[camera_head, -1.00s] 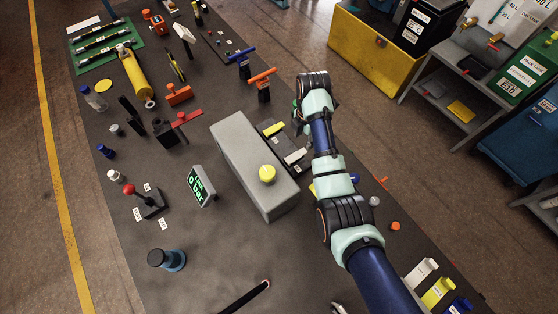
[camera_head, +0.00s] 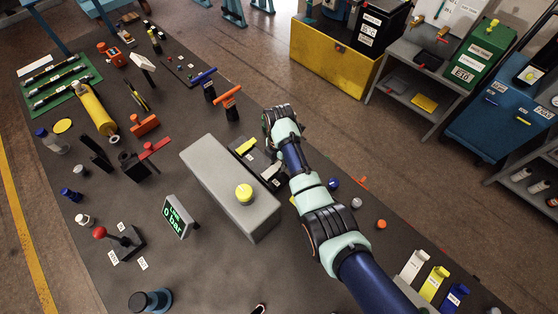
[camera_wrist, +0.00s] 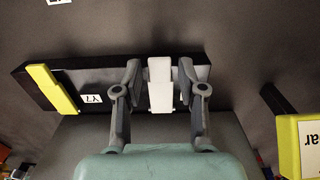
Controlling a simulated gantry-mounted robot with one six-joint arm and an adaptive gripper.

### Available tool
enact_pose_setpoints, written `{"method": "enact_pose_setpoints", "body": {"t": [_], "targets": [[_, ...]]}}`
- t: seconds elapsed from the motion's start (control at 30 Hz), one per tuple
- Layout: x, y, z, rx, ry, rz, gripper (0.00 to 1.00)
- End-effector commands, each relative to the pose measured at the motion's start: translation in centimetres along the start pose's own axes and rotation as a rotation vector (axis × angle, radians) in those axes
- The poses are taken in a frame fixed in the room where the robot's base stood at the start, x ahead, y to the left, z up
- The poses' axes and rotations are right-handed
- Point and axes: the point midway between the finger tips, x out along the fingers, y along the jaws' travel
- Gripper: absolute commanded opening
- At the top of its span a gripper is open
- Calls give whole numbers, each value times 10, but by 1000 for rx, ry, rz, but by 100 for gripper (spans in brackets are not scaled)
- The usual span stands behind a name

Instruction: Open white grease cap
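The white grease cap (camera_wrist: 160,84) is an upright white bar on a black block (camera_wrist: 115,84); it also shows in the head view (camera_head: 268,173). A yellow cap (camera_wrist: 52,88) sits on the same block to its left, seen in the head view too (camera_head: 245,146). My gripper (camera_wrist: 160,72) is open. Its two grey fingers stand on either side of the white cap, with a narrow gap visible on each side. In the head view my arm mostly hides the gripper. Whether the fingers touch the black block cannot be told.
A large grey box (camera_head: 225,180) with a yellow knob (camera_head: 244,193) stands beside the block. A display (camera_head: 178,217) reads 0 bar. Small blue (camera_head: 333,184), grey (camera_head: 356,203) and orange (camera_head: 381,224) parts lie right of my arm. Bare table lies in front of the box.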

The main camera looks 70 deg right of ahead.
Motion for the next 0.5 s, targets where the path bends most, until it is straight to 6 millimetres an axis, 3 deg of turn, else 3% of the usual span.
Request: {"method": "enact_pose_setpoints", "body": {"t": [0.03,0.2,0.5], "targets": [[0,0,0,0,0,0,27],[0,0,0,0,0,0,0],[0,0,0,0,-1,-1,0]]}}
